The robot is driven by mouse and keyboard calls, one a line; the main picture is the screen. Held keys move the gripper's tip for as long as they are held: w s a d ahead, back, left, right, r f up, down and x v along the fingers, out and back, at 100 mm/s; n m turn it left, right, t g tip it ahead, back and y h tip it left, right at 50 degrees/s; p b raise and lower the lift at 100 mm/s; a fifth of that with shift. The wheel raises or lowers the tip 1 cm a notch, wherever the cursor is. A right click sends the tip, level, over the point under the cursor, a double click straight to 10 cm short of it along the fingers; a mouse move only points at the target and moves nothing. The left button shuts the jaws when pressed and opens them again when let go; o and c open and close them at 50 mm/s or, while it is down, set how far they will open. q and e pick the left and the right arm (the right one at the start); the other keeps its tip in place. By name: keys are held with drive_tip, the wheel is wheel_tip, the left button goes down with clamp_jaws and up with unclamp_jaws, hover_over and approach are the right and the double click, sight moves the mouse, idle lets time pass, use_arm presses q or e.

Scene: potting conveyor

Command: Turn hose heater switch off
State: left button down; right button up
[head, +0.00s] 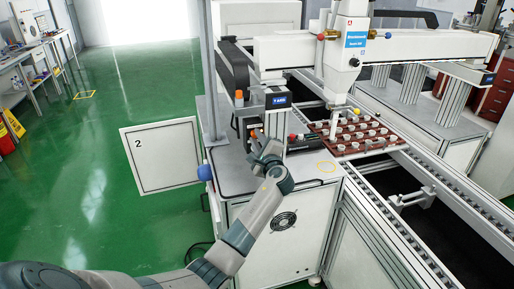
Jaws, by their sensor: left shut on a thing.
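My left gripper (256,135) is at the front of a small dark-framed control unit (278,101) with a blue label, on the near left corner of the white machine cabinet. It is shut on a small part there, which appears to be the hose heater switch. The fingers and wrist hide the switch, so its position cannot be read. An orange-topped post (239,98) stands just left of the unit. My right gripper is not in view.
A red-brown tray (343,142) with several white pieces sits on the conveyor under the white dispensing head (343,50). An open white door panel (161,157) marked 2 stands left of the cabinet (284,262). Green floor (95,210) at left is mostly clear.

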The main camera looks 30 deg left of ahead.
use_arm(q)
drive_tip(key=shift+n+b, duration=1.2)
drive_tip(key=shift+n, duration=0.1)
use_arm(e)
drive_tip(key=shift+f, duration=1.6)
use_arm(q)
drive_tip(key=c, duration=1.9)
unclamp_jaws()
drive_tip(key=shift+o, duration=0.2)
drive_tip(key=shift+s, duration=0.1)
